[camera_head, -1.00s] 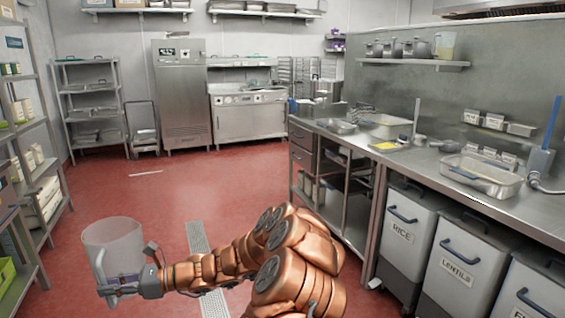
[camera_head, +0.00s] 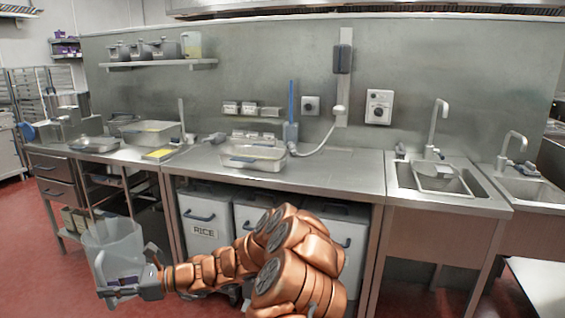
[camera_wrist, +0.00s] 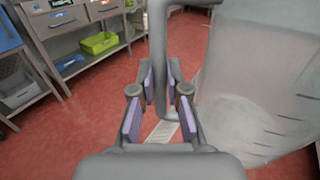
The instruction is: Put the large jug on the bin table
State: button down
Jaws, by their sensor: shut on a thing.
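The large jug (camera_head: 118,245) is clear, see-through plastic and hangs upright at the lower left of the head view. My gripper (camera_head: 122,287) is shut on its handle. In the wrist view the grey handle (camera_wrist: 158,60) stands between my gripper's purple pads (camera_wrist: 160,98), and the jug's body (camera_wrist: 255,100) with its measure marks fills the right side. The bin table (camera_head: 325,174) is the steel counter with bins under it, in the middle of the head view. The jug is in front of and to the left of it, lower than its top.
A steel pan (camera_head: 254,157) and a blue-handled sprayer (camera_head: 291,130) stand on the bin table; its right part is clear. The rice bin (camera_head: 202,220) is underneath.

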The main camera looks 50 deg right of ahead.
aim_at(346, 178)
jog(key=z, duration=1.45)
